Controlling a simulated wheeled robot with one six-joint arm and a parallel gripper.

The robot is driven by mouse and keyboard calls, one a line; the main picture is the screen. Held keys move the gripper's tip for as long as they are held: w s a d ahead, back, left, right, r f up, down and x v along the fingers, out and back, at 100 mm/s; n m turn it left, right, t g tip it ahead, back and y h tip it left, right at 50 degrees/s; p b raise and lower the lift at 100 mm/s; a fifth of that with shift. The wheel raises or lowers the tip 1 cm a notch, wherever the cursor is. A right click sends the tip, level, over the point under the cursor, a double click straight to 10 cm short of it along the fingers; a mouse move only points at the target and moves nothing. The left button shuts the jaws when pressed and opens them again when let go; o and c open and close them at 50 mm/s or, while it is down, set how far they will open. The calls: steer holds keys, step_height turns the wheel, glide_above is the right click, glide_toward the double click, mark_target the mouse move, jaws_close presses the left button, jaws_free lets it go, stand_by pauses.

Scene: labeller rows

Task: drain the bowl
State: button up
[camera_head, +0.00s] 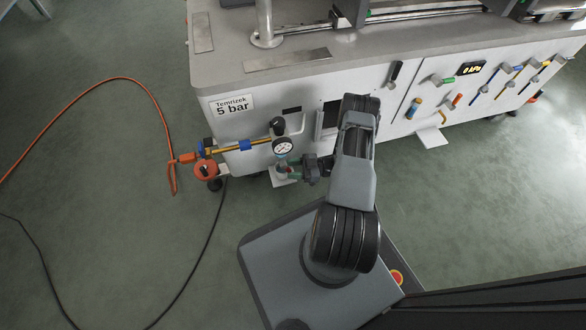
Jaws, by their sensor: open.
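The air unit hangs on the left end of the machine's front panel, with a black knob (278,125) on top and a round white-faced pressure gauge (283,146). What looks like the bowl is just below the gauge; it is small and mostly hidden by my gripper, and its drain cannot be made out. My gripper (287,172) is level with this spot, reaching in from the right, with its jaws open around or beside the bowl; I cannot tell which, or whether they touch.
An orange hose (150,92) and a black cable (213,240) lie on the floor. A label (232,105) reads 5 bar.

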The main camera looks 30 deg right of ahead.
steer(key=p+v, duration=0.2)
steer(key=v, duration=1.1)
steer(key=shift+s+d, duration=0.15)
steer(key=shift+d, duration=0.25)
steer(key=shift+f, duration=0.1)
